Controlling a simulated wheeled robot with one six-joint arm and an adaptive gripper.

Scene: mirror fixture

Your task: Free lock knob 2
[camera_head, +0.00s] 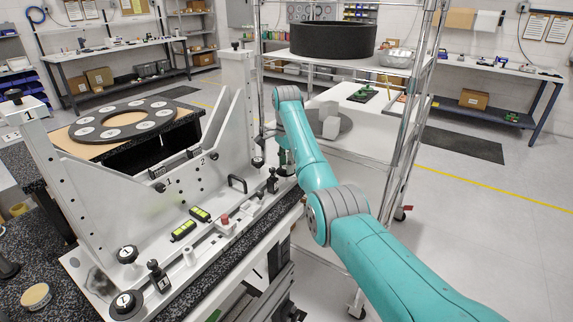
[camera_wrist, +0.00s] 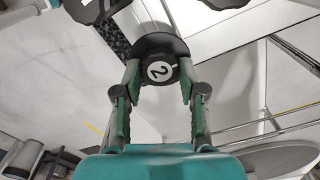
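Lock knob 2 (camera_wrist: 160,71) is a black round knob with a white face marked "2", seen face-on in the wrist view above a wider black disc. My gripper (camera_wrist: 160,78) has one green-padded finger on each side of the knob. Both fingertips appear to touch its sides, so the gripper looks shut on it. In the head view my gripper (camera_head: 285,160) is at the right end of the white fixture (camera_head: 205,190), and my arm hides most of the knob there.
Lock knob 1 (camera_head: 125,303) stands at the fixture's near left end. A black clamp handle (camera_head: 271,180) is close to the left of my gripper. A wire rack (camera_head: 398,130) stands just behind and right of my arm. Open floor (camera_head: 480,220) lies to the right.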

